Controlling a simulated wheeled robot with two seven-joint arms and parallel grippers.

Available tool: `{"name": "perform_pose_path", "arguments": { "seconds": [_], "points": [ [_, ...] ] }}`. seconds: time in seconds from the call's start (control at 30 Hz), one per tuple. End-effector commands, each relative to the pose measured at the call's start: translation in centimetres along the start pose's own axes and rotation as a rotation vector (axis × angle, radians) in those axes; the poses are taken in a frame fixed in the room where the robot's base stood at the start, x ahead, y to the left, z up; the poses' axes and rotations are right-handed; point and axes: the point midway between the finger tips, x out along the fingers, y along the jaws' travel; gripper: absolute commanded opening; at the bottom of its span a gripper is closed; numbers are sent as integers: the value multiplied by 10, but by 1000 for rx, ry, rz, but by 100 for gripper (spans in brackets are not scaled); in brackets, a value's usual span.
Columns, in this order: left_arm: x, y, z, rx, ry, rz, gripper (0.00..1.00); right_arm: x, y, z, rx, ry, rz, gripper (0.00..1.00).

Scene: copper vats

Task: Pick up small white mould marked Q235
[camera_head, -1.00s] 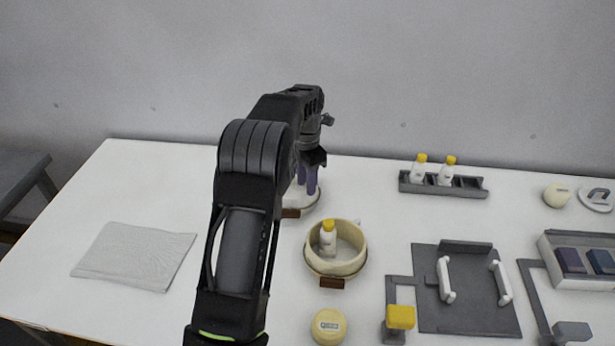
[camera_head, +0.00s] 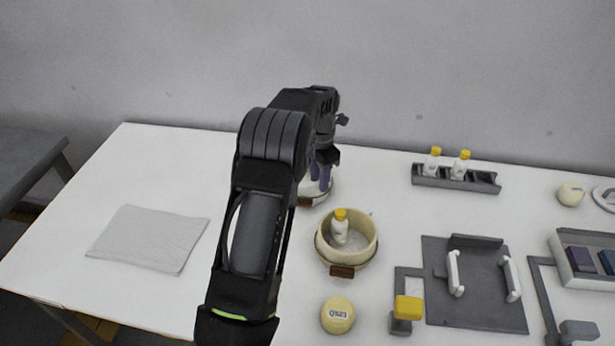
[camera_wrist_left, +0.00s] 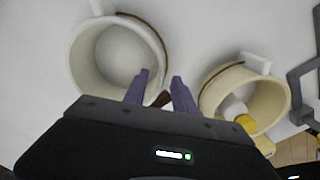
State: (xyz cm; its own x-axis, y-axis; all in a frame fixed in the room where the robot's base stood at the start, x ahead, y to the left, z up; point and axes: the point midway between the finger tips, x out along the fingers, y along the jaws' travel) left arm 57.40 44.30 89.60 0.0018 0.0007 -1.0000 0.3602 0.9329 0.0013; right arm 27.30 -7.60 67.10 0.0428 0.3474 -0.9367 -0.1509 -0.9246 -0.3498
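A small round cream-white piece (camera_head: 338,315) with a dark-lettered label lies at the front of the table. The label is too small to read surely as Q235. A similar round pale piece (camera_head: 570,193) sits at the far right, its marking unreadable. My left gripper (camera_head: 322,172) is over the back vat (camera_head: 318,193), away from both pieces. In the left wrist view its two purple fingers (camera_wrist_left: 160,80) stand apart near the rim of the empty-looking white vat (camera_wrist_left: 85,65), with nothing clearly held. My right gripper is not in view.
A cream vat (camera_head: 368,252) holding a yellow-capped bottle (camera_head: 340,230) stands between the gripper and the front piece. A grey rack (camera_head: 425,182) with two bottles, a dark fixture plate (camera_head: 475,305) and a yellow-topped block (camera_head: 408,308) lie to the right. A grey cloth (camera_head: 150,238) lies left.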

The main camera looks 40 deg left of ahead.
Motion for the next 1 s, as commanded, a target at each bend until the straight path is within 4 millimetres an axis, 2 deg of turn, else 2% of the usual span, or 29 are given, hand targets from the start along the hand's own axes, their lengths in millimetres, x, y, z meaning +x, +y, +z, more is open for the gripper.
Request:
{"name": "perform_pose_path", "arguments": {
  "seconds": [0.2,0.4,1.0],
  "points": [
    [28,-2,1,0,5,-4,33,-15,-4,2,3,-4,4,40],
    [48,-2,2,0,1,-2,33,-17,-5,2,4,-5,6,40],
    [48,-1,2,0,1,-1,31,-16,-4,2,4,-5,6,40]
  ]
}}
